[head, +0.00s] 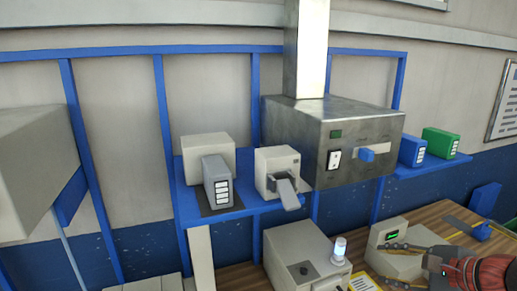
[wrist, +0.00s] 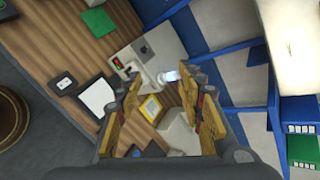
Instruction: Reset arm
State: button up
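My gripper (head: 387,263) is at the lower right of the head view, with its two fingers spread apart and pointing left. It appears in front of a beige device with a small green display (head: 393,235), above the wooden table. In the wrist view my gripper (wrist: 160,88) is open, with nothing held between the fingers. A beige machine with a lit white-blue lamp (head: 340,248) stands left of the gripper; the lamp also shows beyond the fingertips in the wrist view (wrist: 170,76). Gaps between the gripper and these devices are hard to judge.
A metal box (head: 300,130) with a blue lever is on the wall frame. A blue shelf (head: 250,208) carries a grey binder-like box and beige devices. Blue (head: 412,151) and green (head: 440,142) boxes stand at right. A wooden table (wrist: 75,52) holds a framed white panel (wrist: 97,97).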

jog(key=s+a+f+n+g+h+b, duration=0.25)
jog(key=s+f+n+b, duration=0.25)
jog(key=s+f+n, duration=0.45)
jog(key=s+a+f+n+g+h+b, duration=0.25)
jog(key=s+f+n+b, duration=0.35)
jog(key=f, duration=0.6)
jog(key=a+f+n+b, duration=0.2)
jog(key=a+n+b, duration=0.1)
jog(key=a, duration=0.3)
jog(key=shift+s+f+n+t+y+b, duration=0.3)
jog(key=shift+s+n+y+b, duration=0.1)
jog(key=shift+n, duration=0.15)
jog(key=shift+a, duration=0.15)
jog(key=shift+c, duration=1)
jog(key=shift+a, duration=0.1)
